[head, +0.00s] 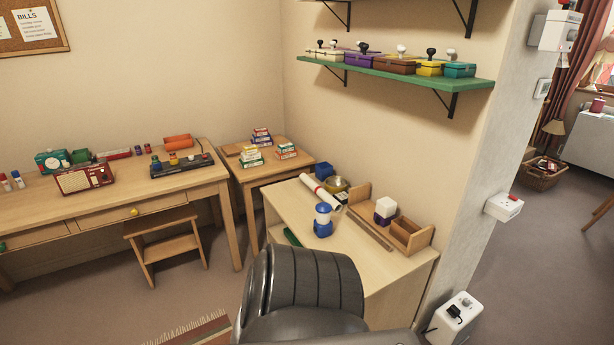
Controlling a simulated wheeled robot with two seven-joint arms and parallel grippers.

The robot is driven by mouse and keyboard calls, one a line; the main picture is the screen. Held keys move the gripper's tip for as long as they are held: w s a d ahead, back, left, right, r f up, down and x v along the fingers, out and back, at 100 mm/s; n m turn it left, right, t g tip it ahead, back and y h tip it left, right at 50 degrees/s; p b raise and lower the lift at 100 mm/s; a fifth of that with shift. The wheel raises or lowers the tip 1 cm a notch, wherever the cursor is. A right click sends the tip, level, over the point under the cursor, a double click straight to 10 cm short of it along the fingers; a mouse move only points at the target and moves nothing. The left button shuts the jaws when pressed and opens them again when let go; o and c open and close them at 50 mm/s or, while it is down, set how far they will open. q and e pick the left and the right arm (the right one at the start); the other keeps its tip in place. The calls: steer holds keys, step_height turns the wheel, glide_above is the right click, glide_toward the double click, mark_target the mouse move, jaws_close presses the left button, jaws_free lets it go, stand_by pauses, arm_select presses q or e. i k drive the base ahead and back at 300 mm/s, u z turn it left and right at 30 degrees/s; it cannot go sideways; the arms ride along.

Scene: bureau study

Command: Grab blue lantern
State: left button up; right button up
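The blue lantern (323,220) stands upright on the light wooden desk (375,273) in the middle of the head view. It has a blue base, a pale middle and a blue top. Its front side shows clear of other things. A white roll (318,190) lies just behind it. Neither of my grippers shows in this view, so nothing is seen touching the lantern.
A wooden organizer (409,233) is right of the lantern. A green shelf (400,76) with several boxes hangs above.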

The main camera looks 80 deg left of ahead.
mark_target(324, 224)
steer(key=u, duration=0.9)
steer(key=i, duration=0.8)
steer(key=u, duration=1)
